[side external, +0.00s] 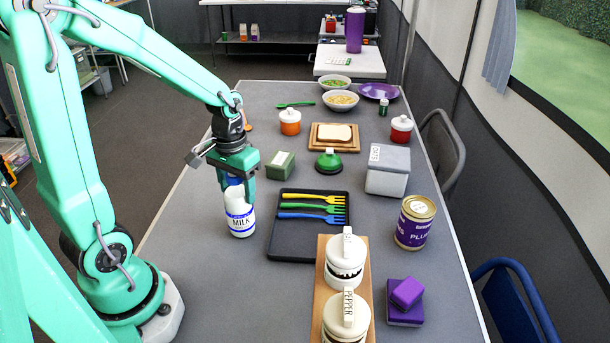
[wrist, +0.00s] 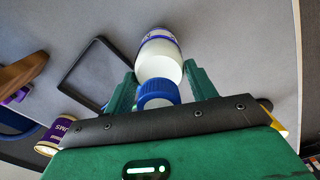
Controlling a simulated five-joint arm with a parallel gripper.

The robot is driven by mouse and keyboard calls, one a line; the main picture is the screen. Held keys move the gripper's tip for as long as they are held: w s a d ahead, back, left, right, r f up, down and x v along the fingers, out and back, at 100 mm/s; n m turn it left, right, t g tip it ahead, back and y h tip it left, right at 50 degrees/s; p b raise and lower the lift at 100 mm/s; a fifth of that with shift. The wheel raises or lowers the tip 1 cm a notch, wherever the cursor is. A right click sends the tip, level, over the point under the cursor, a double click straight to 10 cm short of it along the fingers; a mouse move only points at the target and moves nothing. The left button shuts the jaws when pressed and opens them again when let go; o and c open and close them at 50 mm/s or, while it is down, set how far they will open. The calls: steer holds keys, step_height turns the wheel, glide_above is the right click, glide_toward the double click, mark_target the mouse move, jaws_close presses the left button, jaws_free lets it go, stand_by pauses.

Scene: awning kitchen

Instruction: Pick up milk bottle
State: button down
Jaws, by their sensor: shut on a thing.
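The milk bottle (side external: 240,214) is white with a blue cap and a blue-banded MILK label. It stands upright, or nearly so, at the left side of the grey table, just left of the black tray. My gripper (side external: 237,182) comes down from above and is shut on the bottle's upper part, with its cap between the fingers. In the wrist view the bottle (wrist: 160,58) and its blue cap (wrist: 158,94) lie between the green fingers. I cannot tell whether the bottle's base touches the table.
The black tray (side external: 290,250) with forks is close on the right. A green box (side external: 280,166) stands behind it. White canisters on a wooden board (side external: 318,290) are in front right. A plum tin (side external: 414,222) and a grey box (side external: 388,170) stand further right. The table's left edge is near.

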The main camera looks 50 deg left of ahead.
steer(key=shift+r, duration=0.9)
step_height(320, 180, up, 2)
steer(key=s+d+r, duration=0.3)
steer(key=d+r, duration=0.4)
steer(key=d, duration=0.4)
steer(key=shift+s, duration=0.15)
steer(key=shift+d, duration=0.1)
